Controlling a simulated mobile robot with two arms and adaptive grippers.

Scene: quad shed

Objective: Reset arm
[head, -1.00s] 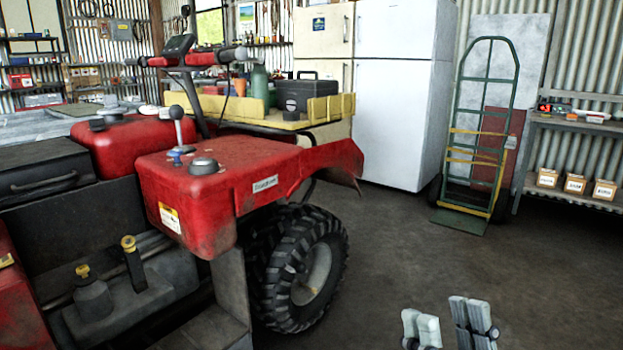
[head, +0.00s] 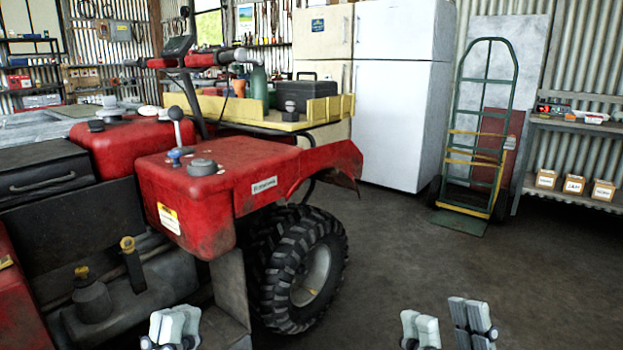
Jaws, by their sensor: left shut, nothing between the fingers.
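My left gripper (head: 176,326) shows at the bottom edge of the head view, in front of the quad's lower side. Its pale fingers are together, with nothing between them. My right gripper (head: 446,324) shows at the bottom edge, right of the quad's wheel, over the dark floor. Its two fingers stand apart with an empty gap between them. Both arms are below the picture and hidden.
A red quad (head: 215,180) with a black wheel (head: 310,275) fills the left side. Its yellow rack (head: 330,109) carries a dark box. A white fridge (head: 400,120), a green hand truck (head: 482,130) and a shelf (head: 575,125) stand behind. The floor (head: 400,260) at right is clear.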

